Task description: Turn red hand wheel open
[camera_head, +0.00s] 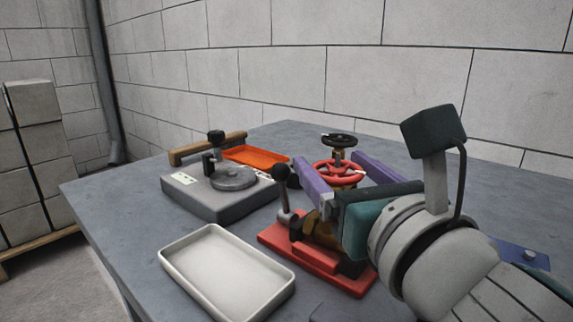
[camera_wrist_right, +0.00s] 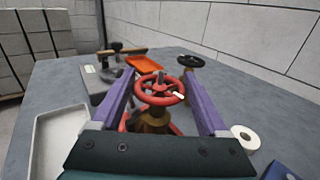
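The red hand wheel (camera_head: 338,172) sits on a brass-coloured valve above a red base (camera_head: 350,282) on the table. It also shows in the middle of the right wrist view (camera_wrist_right: 160,98). My right gripper (camera_head: 328,161) is open, with one purple finger on each side of the wheel. In the right wrist view the gripper (camera_wrist_right: 159,73) shows gaps between both fingers and the rim, so it does not grip the wheel. Exact finger height against the rim is hard to tell. The right gripper's body hides part of the valve. My left gripper is not in view.
A black hand wheel (camera_head: 340,139) stands just behind the red one. A black-knobbed lever (camera_head: 284,196) rises left of the valve. A white tray (camera_head: 228,270), a grey device (camera_head: 207,199) and an orange tray (camera_head: 255,156) are left. A white ring (camera_wrist_right: 245,137) lies right.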

